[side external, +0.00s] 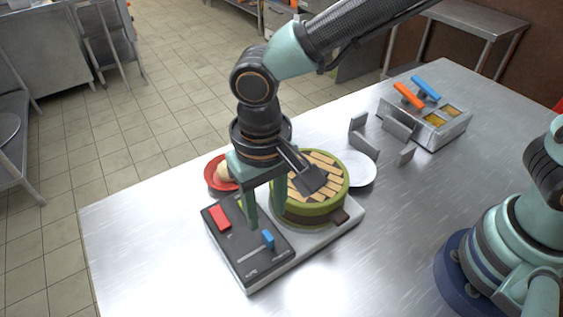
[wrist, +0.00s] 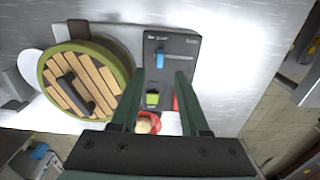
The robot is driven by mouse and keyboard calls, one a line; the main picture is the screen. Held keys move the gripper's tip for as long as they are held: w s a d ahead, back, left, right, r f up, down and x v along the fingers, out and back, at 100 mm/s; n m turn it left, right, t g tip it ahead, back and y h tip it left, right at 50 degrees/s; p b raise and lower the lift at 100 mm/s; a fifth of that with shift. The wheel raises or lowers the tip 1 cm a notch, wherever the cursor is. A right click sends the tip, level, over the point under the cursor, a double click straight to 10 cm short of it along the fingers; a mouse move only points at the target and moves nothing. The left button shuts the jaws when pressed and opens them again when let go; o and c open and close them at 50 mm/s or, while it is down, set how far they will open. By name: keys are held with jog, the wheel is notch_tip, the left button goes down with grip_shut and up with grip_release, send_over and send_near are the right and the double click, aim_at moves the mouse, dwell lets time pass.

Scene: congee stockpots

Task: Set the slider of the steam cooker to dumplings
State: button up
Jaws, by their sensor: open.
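The steam cooker has a green-rimmed basket (side external: 310,208) with a slatted wooden lid and dark handle. Its black control panel (side external: 255,258) lies at the basket's left in the side view. The panel (wrist: 182,62) carries a blue slider (side external: 268,239), a red block (side external: 220,216) and a yellow-green part (wrist: 152,98). The blue slider (wrist: 160,58) shows between my fingers in the wrist view. The panel's lettering is too small to read. My gripper (side external: 264,222) is open, fingers down over the panel; it also shows in the wrist view (wrist: 161,78). I cannot tell whether it touches anything.
A red bowl (side external: 210,182) with a bun (side external: 226,173) stands behind the panel. A white plate (side external: 362,170), metal holders (side external: 368,147) and a steel container (side external: 447,135) with orange and blue handles stand farther back right. The table front is clear.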

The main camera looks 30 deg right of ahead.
aim_at(267, 234)
notch_tip(267, 234, up, 6)
jog(key=shift+f, duration=0.1)
dwell(0.4)
jog(key=w+d+r+t, duration=0.1)
jog(key=d+r+t, duration=0.1)
jog(key=d, duration=1.2)
jog(key=d+r+t, duration=0.3)
jog(key=d+r, duration=0.1)
jog(key=d, duration=1.1)
jog(key=shift+w+d+t, duration=0.2)
jog(key=shift+w+t, duration=0.1)
jog(key=shift+w, duration=0.1)
